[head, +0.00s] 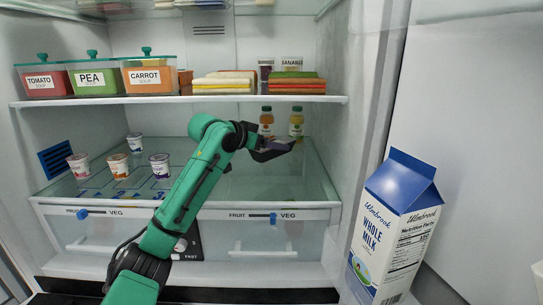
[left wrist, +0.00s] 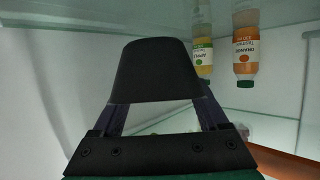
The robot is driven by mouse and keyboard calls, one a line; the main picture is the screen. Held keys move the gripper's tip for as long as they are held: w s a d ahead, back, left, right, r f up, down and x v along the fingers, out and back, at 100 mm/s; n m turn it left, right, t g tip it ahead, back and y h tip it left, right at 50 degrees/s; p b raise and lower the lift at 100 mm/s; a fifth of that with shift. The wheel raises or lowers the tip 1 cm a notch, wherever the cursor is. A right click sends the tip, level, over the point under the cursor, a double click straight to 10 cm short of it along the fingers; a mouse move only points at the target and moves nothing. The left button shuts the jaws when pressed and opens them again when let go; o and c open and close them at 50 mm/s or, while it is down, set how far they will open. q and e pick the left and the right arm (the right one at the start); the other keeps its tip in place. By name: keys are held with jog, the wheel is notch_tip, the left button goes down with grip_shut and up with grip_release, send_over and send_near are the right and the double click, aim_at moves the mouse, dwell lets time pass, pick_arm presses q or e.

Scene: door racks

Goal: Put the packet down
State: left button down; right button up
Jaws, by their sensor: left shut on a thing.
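My left gripper (head: 272,151) reaches in over the right part of the lower glass shelf (head: 232,183). It is shut on a small flat packet (head: 280,145), which looks dark grey-purple and is partly hidden by the fingers. In the left wrist view a dark shape (left wrist: 155,72), apparently the packet's shaded face, spans between the fingers. I cannot tell whether the packet touches the shelf. My right gripper is not in view.
Juice bottles, orange (head: 266,122) and apple (head: 296,122), stand just behind the gripper. Yogurt cups (head: 160,165) stand on the shelf's left. Soup tubs (head: 93,78) and stacked packs (head: 225,83) fill the shelf above. A milk carton (head: 392,225) stands at the right.

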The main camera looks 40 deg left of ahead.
pick_arm(q)
send_over(272, 174)
jog(key=f, duration=0.4)
jog(key=shift+s+d+f, duration=0.1)
jog(key=shift+s+f, duration=0.1)
jog(key=shift+f, duration=0.45)
jog(key=shift+w+f, duration=0.15)
jog(key=shift+f, duration=0.1)
grip_release()
jog(key=shift+f, duration=0.1)
jog(key=shift+s, duration=0.3)
jog(key=b+v, duration=0.3)
jog(key=v, duration=0.8)
jog(key=shift+r, duration=0.2)
jog(key=shift+s+r, duration=0.1)
jog(key=shift+s, duration=0.1)
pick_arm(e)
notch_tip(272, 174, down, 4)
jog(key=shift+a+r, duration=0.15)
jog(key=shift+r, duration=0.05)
